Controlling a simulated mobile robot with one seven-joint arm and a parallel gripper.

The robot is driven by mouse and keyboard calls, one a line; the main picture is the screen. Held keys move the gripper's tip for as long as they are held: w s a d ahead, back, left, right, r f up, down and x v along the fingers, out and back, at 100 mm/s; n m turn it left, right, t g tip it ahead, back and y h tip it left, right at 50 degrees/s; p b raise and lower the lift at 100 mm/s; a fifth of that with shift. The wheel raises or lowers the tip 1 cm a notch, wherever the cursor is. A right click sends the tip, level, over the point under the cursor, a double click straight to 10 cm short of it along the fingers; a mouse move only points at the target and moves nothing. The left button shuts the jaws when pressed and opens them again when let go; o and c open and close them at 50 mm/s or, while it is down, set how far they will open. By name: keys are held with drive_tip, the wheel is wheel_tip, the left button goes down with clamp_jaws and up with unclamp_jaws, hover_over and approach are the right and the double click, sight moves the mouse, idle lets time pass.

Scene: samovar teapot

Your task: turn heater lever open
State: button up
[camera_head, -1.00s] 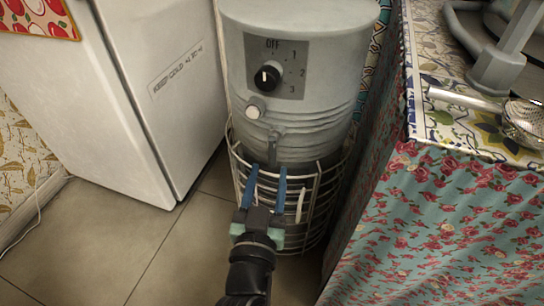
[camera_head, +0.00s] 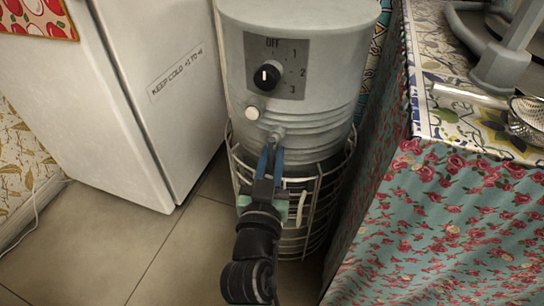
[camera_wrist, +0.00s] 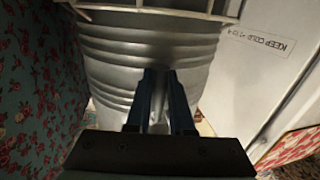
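The grey cylindrical heater (camera_head: 300,125) stands upright inside a wire basket frame.
A black dial (camera_head: 267,75) marked OFF, 1, 2, 3 is above the lever. A white fridge (camera_head: 120,110) stands close on the left. A table with a floral cloth (camera_head: 440,220) is close on the right, with a metal strainer (camera_head: 525,120) on it. Tiled floor lies at front left.

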clamp_jaws()
drive_tip(key=shift+d+r+n+p, duration=0.1)
drive_tip(key=shift+n+p, duration=0.2)
drive_tip(key=shift+p, duration=0.3)
drive_tip(key=n+p, duration=0.2)
drive_tip(key=p, duration=0.1)
drive_tip(key=d+r+n+g+p, duration=0.1)
drive_tip(key=n+p, duration=0.2)
drive_tip(key=s+d+n+p, duration=0.1)
drive_tip(key=n+p, duration=0.1)
drive_tip(key=p, duration=0.2)
drive_tip(key=shift+d+r+g+h, duration=0.15)
drive_tip(key=shift+g+h, duration=0.15)
drive_tip(key=n+p, duration=0.1)
drive_tip(key=r+n+p, duration=0.1)
drive_tip(key=n, duration=0.1)
drive_tip(key=d+n+h+p, duration=0.1)
drive_tip(key=n+p, duration=0.1)
drive_tip(key=shift+r+g, duration=0.15)
drive_tip(key=shift+g, duration=0.25)
drive_tip(key=shift+s+r+n+h+p, duration=0.1)
drive_tip(key=shift+r+n+h+p, duration=0.15)
drive_tip(key=shift+n+p, duration=0.4)
drive_tip(key=shift+r+n+h+p, duration=0.25)
drive_tip(key=shift+n+p, duration=0.15)
drive_tip(key=shift+n, duration=0.45)
drive_tip(key=shift+d, duration=0.1)
drive_tip(key=o, duration=0.7)
unclamp_jaws()
drive_tip(key=shift+c, duration=0.2)
